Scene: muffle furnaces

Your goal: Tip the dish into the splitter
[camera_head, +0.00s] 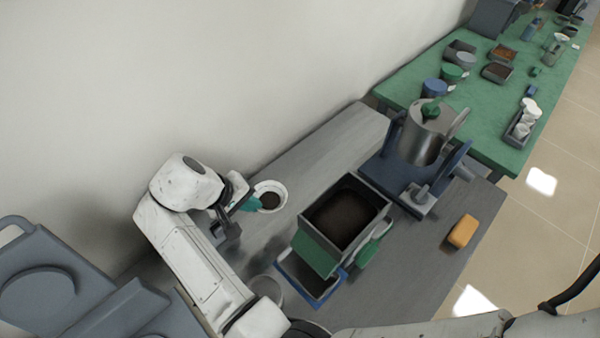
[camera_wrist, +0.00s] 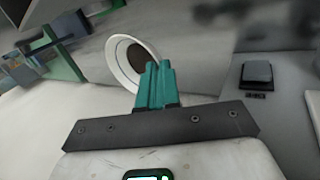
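A white round dish (camera_head: 278,187) with dark material in it is left of centre in the head view. In the wrist view the dish (camera_wrist: 121,70) is just beyond the fingertips. My gripper (camera_head: 250,203) has its teal fingers (camera_wrist: 156,82) close together at the dish's near rim and appears shut on it. The height of the dish above the bench is hard to tell. What looks like the splitter (camera_head: 316,225) is a grey open box with dark material inside, a green panel and a green handle. It stands right of and nearer than the dish.
A blue-rimmed tray (camera_head: 297,284) sits at the box's near side. A metal cylinder on a blue stand (camera_head: 421,140) is behind right. An orange block (camera_head: 462,231) lies on the grey bench (camera_head: 330,145). A green table (camera_head: 403,93) holds several pots. The wall runs close behind the dish.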

